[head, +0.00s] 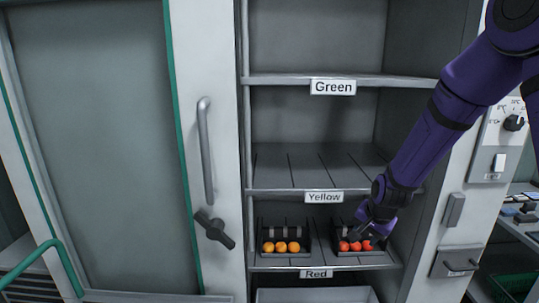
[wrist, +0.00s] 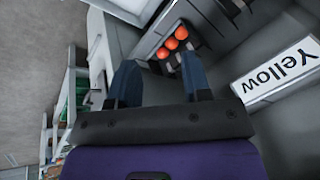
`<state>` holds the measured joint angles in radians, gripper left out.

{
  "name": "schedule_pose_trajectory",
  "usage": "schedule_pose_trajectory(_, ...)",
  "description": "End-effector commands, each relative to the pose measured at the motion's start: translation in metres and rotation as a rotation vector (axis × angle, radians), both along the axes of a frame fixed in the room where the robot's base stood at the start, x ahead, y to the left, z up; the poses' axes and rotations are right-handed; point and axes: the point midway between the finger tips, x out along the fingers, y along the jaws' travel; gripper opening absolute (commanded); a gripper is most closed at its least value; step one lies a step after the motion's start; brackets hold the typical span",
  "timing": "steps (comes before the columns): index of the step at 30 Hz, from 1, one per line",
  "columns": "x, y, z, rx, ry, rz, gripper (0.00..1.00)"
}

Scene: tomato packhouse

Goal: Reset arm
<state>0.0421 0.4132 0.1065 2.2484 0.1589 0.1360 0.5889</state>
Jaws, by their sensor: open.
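My gripper (head: 362,229) is at the end of my purple arm, which reaches into the open cabinet from the upper right. In the wrist view its two dark blue fingers (wrist: 160,75) stand apart with nothing held between them. A dark crate (head: 352,254) with red tomatoes (head: 355,246) stands on the bottom labelled shelf, right by my gripper, which hides part of it. The red tomatoes also show past the fingertips in the wrist view (wrist: 173,43). Whether the gripper touches the crate I cannot tell.
A second dark crate (head: 287,254) with orange tomatoes stands to the left on the Red shelf (head: 380,266). The Yellow shelf (head: 280,170) above is bare. The cabinet's right wall (head: 432,210) and the Yellow shelf edge are close to my arm. The glass door (head: 95,130) is left.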

Motion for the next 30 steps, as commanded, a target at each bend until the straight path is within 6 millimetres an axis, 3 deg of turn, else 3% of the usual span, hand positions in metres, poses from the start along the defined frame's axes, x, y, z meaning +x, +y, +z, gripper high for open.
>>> schedule_pose_trajectory(3,-0.015,-0.002,0.043,-0.027,-0.024,0.061,0.44)
schedule_pose_trajectory(15,-0.089,-0.011,0.156,-0.126,-0.07,0.258,0.44)
schedule_pose_trajectory(24,-0.162,-0.019,0.218,-0.205,-0.101,0.392,0.44)
schedule_pose_trajectory(30,-0.215,-0.025,0.246,-0.256,-0.119,0.476,0.44)
